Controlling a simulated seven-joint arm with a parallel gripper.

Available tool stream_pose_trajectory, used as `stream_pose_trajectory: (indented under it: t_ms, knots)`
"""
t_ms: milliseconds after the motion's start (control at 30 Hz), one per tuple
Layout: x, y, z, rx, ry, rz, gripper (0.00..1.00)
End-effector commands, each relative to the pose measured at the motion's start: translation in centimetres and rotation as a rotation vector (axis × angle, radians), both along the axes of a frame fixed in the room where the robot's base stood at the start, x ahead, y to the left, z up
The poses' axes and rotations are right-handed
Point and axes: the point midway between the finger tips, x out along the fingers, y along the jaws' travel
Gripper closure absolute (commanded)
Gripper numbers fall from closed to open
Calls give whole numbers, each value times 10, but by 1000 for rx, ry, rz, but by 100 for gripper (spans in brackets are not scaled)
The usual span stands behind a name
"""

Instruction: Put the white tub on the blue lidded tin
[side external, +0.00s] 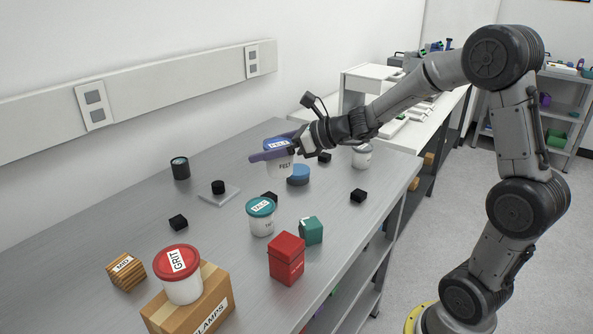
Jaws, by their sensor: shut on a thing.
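My gripper (268,147), with purple fingers, is shut on a white tub (283,168) that has a blue lid and a label reading FELT. The tub is upright, and the near finger crosses its front. A blue round tin (298,176) stands on the bench just right of the held tub in the picture. The tub's lower part is close to the tin's left edge in this view. I cannot tell the exact gap or height between them.
A teal-lidded tub (261,222), a green box (311,231) and a red box (287,262) stand in front. A red-lidded tub (182,285) sits on a cardboard box (215,305). Another white tub (362,158) stands right. Small black blocks (358,196) are scattered around.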

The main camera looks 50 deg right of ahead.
Motion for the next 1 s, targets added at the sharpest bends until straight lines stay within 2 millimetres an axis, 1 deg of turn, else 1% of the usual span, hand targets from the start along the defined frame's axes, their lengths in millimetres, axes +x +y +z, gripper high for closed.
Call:
stream_pose_trajectory:
  t_ms: [33,100,200,300,400,467,567,667,967,1000]
  knots:
    - [-3,-28,5,-2,-3,-65,64]
    - [-9,-58,9,-1,-3,-136,64]
    - [-19,-94,15,0,-2,-217,64]
    - [-29,-120,19,-1,-1,-274,64]
    - [-36,-135,21,-1,0,-310,64]
    - [-38,-141,21,0,0,-322,64]
    - [-32,-148,16,1,1,-329,64]
    - [-15,-155,7,3,4,-328,64]
    - [47,-182,-23,1,2,-326,64]
    - [51,-185,-32,3,4,-327,64]
